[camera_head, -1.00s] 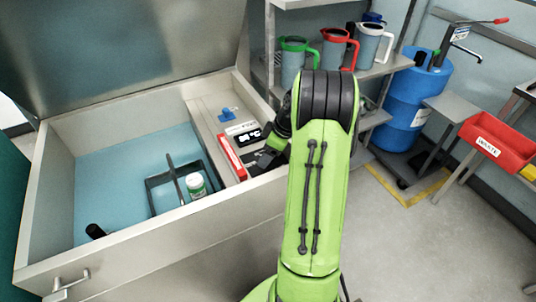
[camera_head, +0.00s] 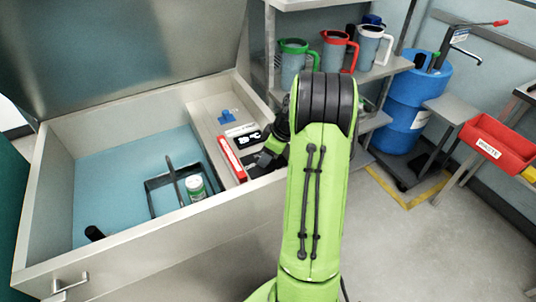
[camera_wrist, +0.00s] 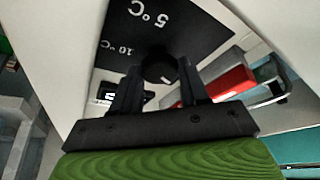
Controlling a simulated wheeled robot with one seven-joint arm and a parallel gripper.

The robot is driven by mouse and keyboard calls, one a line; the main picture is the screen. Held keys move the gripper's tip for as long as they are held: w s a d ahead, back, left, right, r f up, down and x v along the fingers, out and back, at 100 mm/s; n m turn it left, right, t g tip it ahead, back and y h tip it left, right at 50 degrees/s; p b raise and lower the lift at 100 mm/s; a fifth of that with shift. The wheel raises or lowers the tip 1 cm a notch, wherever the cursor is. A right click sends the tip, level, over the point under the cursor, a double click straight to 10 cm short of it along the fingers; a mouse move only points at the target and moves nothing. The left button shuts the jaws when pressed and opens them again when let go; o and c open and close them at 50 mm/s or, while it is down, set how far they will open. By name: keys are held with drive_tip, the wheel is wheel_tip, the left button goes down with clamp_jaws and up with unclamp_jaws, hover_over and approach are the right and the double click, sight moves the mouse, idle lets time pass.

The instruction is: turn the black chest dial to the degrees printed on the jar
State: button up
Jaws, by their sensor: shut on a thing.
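The black chest dial (camera_wrist: 160,69) sits between the fingertips of my gripper (camera_wrist: 160,86) in the wrist view, and the gripper is shut on it. A short white mark shows on the dial. The black plate (camera_wrist: 192,30) around it carries the prints "5 °C" and "10 °C". In the head view my gripper (camera_head: 266,160) is at the chest's right ledge, and the dial is hidden. The jar (camera_head: 196,188), with a white lid and green label, stands inside the chest; its print is too small to read.
The open chest (camera_head: 150,232) holds a dark tray (camera_head: 153,199) around the jar. A red-and-white object (camera_head: 231,158), a small display (camera_head: 249,140) and a blue piece (camera_head: 226,116) are on the ledge. Shelved jugs (camera_head: 333,52) and a blue drum (camera_head: 412,100) stand behind.

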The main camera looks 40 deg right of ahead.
drive_tip(key=m+h, duration=0.1)
drive_tip(key=m, duration=0.1)
drive_tip(key=m+h+b, duration=0.1)
drive_tip(key=m, duration=0.1)
drive_tip(key=m+b, duration=0.1)
drive_tip(key=m, duration=0.1)
drive_tip(key=shift+a+m+h, duration=0.25)
drive_tip(key=shift+m+h, duration=0.05)
drive_tip(key=shift+h, duration=0.1)
drive_tip(key=m+h, duration=0.1)
drive_tip(key=m, duration=0.2)
drive_tip(key=m+h+b, duration=0.1)
drive_tip(key=m, duration=0.2)
drive_tip(key=shift+w+a+g, duration=0.1)
drive_tip(key=shift+a+g, duration=0.05)
drive_tip(key=shift+g, duration=0.25)
drive_tip(key=m+g+h, duration=0.1)
drive_tip(key=m, duration=0.3)
drive_tip(key=m+g+p, duration=0.1)
drive_tip(key=m, duration=0.2)
drive_tip(key=shift+w+m+h, duration=0.15)
drive_tip(key=shift+m+h, duration=0.15)
drive_tip(key=m+g, duration=0.1)
drive_tip(key=m, duration=0.2)
drive_tip(key=m+g, duration=0.2)
drive_tip(key=m, duration=0.1)
drive_tip(key=shift+w+m+p, duration=0.15)
drive_tip(key=shift+m+p, duration=0.15)
drive_tip(key=shift+p, duration=0.1)
drive_tip(key=o, duration=1)
